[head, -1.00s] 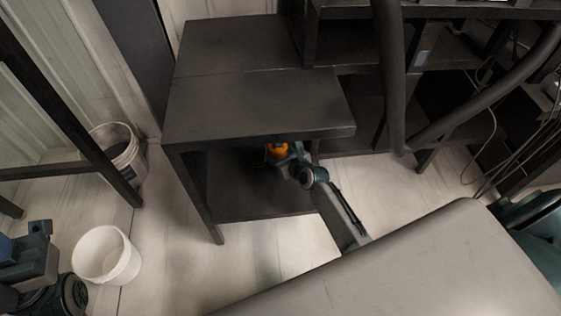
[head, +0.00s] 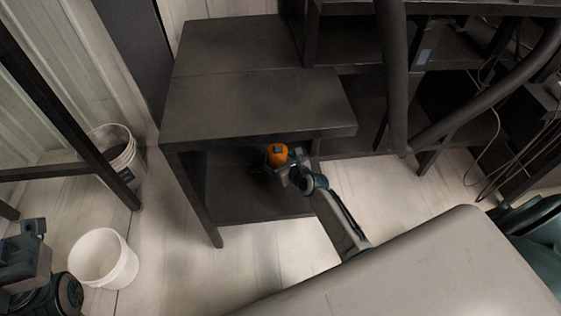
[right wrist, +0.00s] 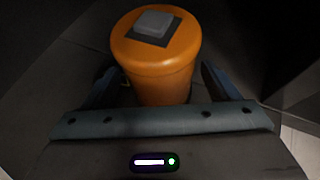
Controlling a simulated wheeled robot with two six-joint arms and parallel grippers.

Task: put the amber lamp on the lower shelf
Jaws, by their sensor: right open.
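The amber lamp (head: 277,155) is an orange, round body with a dark square and a grey block on top. It stands upright at the lower shelf (head: 235,205), under the front edge of the dark upper top. My right gripper (head: 285,170) is at the lamp. In the right wrist view the lamp (right wrist: 157,60) is between the two open fingers of my right gripper (right wrist: 158,85), with a dark gap at its left side. The lamp's base is hidden there. My left gripper (head: 35,230) is at the left edge, far from the shelf; its jaws are unclear.
The dark upper top (head: 250,105) overhangs the lower shelf. A dark table leg (head: 195,195) stands at its left. A white bucket (head: 103,260) and another bucket (head: 122,155) are on the floor at left. Thick dark tubes (head: 395,80) and cables are at right.

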